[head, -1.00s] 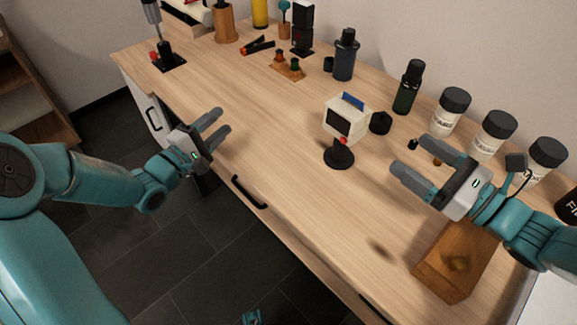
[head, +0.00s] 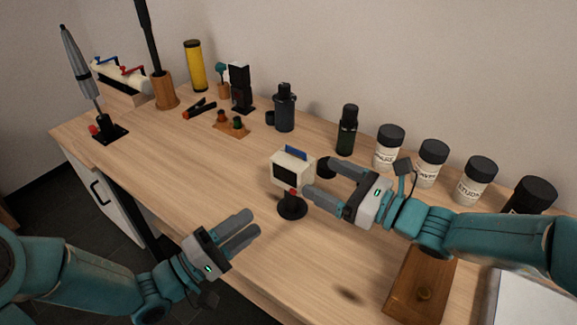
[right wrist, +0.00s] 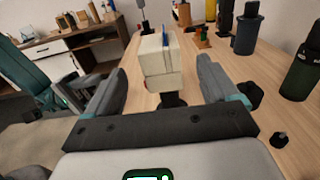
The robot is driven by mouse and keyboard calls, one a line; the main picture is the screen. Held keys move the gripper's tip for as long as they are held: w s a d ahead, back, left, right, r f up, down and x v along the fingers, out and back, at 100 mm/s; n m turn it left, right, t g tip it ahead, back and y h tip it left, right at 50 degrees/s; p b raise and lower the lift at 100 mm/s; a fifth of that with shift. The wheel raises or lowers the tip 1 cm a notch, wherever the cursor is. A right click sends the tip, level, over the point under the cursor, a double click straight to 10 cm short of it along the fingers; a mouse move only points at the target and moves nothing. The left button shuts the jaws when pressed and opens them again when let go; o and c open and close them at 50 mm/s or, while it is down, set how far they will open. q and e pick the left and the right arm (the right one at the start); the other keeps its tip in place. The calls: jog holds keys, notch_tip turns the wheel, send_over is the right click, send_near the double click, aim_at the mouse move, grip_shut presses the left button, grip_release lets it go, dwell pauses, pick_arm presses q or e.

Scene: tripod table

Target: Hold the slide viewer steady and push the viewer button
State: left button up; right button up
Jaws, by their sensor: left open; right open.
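The slide viewer (head: 291,172) is a small cream box with a dark screen and a blue slide (head: 296,152) in its top. It stands on a round black base (head: 292,208). The red viewer button (head: 292,191) shows low on its front. My right gripper (head: 320,181) is open just to the right of the viewer. In the right wrist view the viewer (right wrist: 157,62) is ahead, between the two spread fingers, with no visible contact. My left gripper (head: 250,229) is open and empty, in front and to the left of the viewer.
Behind stand a dark bottle (head: 285,107), a green-black bottle (head: 347,131) and several white jars with black lids (head: 390,146). A wooden block (head: 420,285) lies at the front right. The table left of the viewer is clear.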

aim_at(293, 163)
jog(key=x, duration=0.8)
jog(key=shift+w+a, duration=0.15)
jog(key=shift+a, duration=0.15)
jog(key=c, duration=1)
pick_arm(q)
jog(key=shift+c, duration=0.6)
pick_arm(e)
jog(key=shift+c, duration=0.8)
pick_arm(q)
grip_shut()
